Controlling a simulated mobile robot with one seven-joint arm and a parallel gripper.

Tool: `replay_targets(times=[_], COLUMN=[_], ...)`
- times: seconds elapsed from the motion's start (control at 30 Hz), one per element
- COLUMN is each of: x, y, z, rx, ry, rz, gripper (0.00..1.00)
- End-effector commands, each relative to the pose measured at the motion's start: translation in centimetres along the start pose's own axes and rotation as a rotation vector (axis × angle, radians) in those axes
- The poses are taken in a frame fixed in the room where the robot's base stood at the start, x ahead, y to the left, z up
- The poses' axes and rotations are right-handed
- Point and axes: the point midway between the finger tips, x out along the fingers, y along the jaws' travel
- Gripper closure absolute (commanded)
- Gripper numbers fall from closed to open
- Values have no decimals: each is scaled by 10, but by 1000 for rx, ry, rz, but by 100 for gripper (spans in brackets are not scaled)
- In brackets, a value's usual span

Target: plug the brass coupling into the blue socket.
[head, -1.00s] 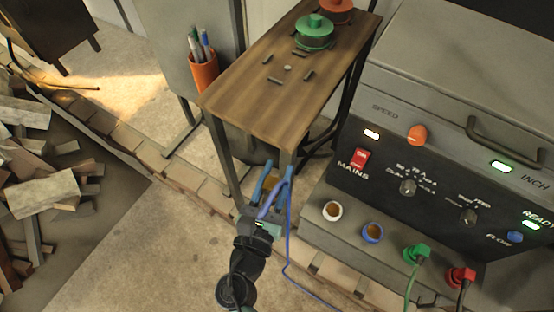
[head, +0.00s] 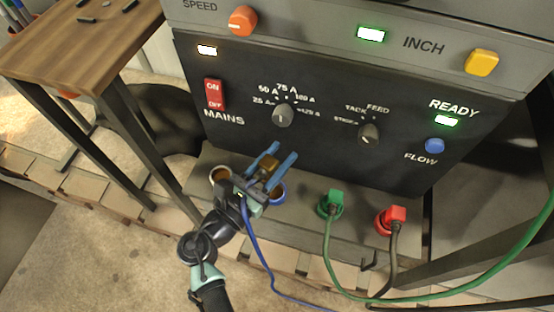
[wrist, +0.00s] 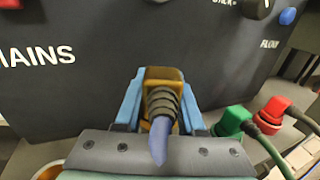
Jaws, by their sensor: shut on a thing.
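The brass coupling (head: 268,166) has a dark ribbed sleeve and a blue cable. My gripper (head: 281,153) is shut on it, with one blue finger on each side. In the wrist view the coupling (wrist: 161,76) sits between the fingers and points away from the camera toward the dark panel. The blue socket (head: 279,193) is on the ledge below the panel, partly hidden behind my gripper. The coupling appears above the socket in the head view, and the gap between them cannot be judged. The blue socket is hidden in the wrist view.
A white-rimmed socket (head: 220,176) is just left of my gripper. A green plug (head: 332,203) and a red plug (head: 391,220) stand in sockets to the right, with cables hanging forward. The panel (head: 330,150) with knobs rises behind. A wooden table (head: 80,45) stands at left.

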Motion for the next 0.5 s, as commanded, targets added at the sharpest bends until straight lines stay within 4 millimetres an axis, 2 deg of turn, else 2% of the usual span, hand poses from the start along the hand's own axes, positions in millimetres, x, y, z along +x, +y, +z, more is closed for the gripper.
replay_targets(times=[0.03, 0.33, 0.5], x=[1, 2, 2], y=[0, 0, 0], z=[-6, -15, -31], rx=[2, 2, 2], ry=[-1, -1, -1], rz=[-7, -16, -15], gripper=[100, 100, 100])
